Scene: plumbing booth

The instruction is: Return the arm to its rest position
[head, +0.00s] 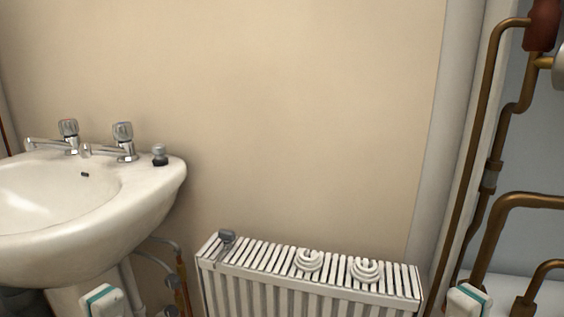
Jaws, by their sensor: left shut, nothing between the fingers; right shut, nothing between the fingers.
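My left gripper (104,301) shows at the bottom edge on the left, in front of the basin's pedestal. Only its white and teal top is in view; it is shut and empty. My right gripper (467,300) shows at the bottom edge on the right, between the radiator and the copper pipes in the picture. It is also shut and empty, and only its top is in view. The rest of both arms is out of the picture.
A white basin (150,200) with two chrome taps (124,142) is at left; a small grey-and-black piece (159,155) sits on its rim. A white radiator (300,292) bears two white rings (309,260) and a grey piece (227,238). Copper pipes (487,120) stand right.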

